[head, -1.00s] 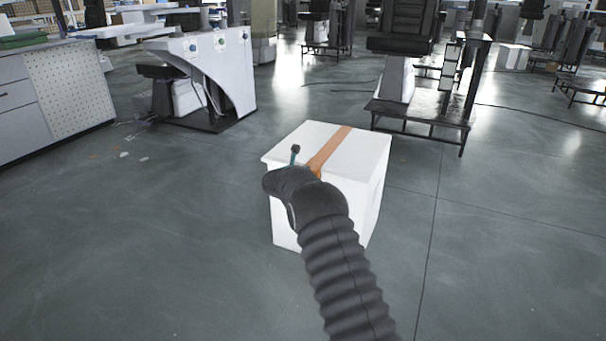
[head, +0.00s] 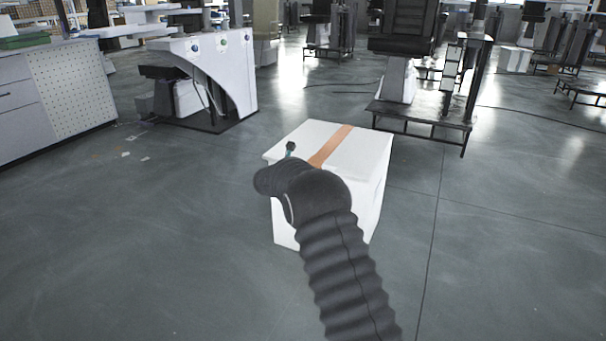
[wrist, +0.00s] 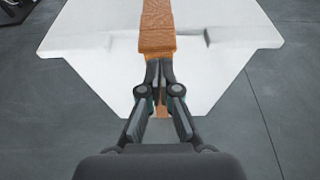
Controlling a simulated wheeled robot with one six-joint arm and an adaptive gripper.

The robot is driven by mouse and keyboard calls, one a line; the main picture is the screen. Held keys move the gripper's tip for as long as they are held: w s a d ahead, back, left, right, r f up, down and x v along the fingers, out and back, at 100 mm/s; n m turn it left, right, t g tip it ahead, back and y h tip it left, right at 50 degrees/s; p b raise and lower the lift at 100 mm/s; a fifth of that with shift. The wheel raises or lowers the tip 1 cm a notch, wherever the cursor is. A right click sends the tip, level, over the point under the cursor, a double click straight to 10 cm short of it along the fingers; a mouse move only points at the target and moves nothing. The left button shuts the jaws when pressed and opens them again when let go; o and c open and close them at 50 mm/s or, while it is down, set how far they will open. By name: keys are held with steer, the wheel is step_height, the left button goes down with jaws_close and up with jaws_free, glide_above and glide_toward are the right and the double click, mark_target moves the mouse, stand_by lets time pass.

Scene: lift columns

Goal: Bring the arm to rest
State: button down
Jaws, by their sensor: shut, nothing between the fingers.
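My arm (head: 335,250) reaches forward from the bottom of the head view, its wrist end bent to the left in front of a white box. My gripper (wrist: 158,65) shows in the wrist view with its fingers together and nothing between them. In that view the fingers overlap the near end of the box's brown tape strip. I cannot tell whether they touch the box. In the head view the gripper is mostly hidden behind the wrist.
The white box (head: 358,152) stands closed on the grey floor, and it also fills the upper wrist view (wrist: 95,35). A grey cabinet (head: 70,95) is at left, a white workstation (head: 225,70) behind. A black seat on a stand (head: 425,115) is at back right. Floor beside the box is clear.

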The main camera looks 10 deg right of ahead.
steer(key=s+a+r, duration=0.3)
steer(key=s+r, duration=0.1)
steer(key=r, duration=0.1)
steer(key=s+d+f+m+g, duration=0.2)
steer(key=s+f+m+g, duration=0.15)
steer(key=s+m, duration=0.35)
steer(key=s+d+f+m+g, duration=0.25)
steer(key=s+f+m, duration=0.25)
steer(key=s, duration=0.3)
steer(key=s+d+r+m+y, duration=0.1)
steer(key=s+r+m, duration=0.4)
steer(key=s, duration=0.9)
steer(key=s+d+r+m+y, duration=0.2)
steer(key=s+r+m+y, duration=0.2)
steer(key=s, duration=1)
steer(key=s+d+r+m+y, duration=0.1)
steer(key=s+r+m, duration=0.5)
steer(key=s, duration=0.8)
steer(key=shift+s+d+m+g+y, duration=0.3)
steer(key=shift+m+y, duration=0.5)
steer(key=shift+m, duration=0.5)
steer(key=shift+r, duration=0.1)
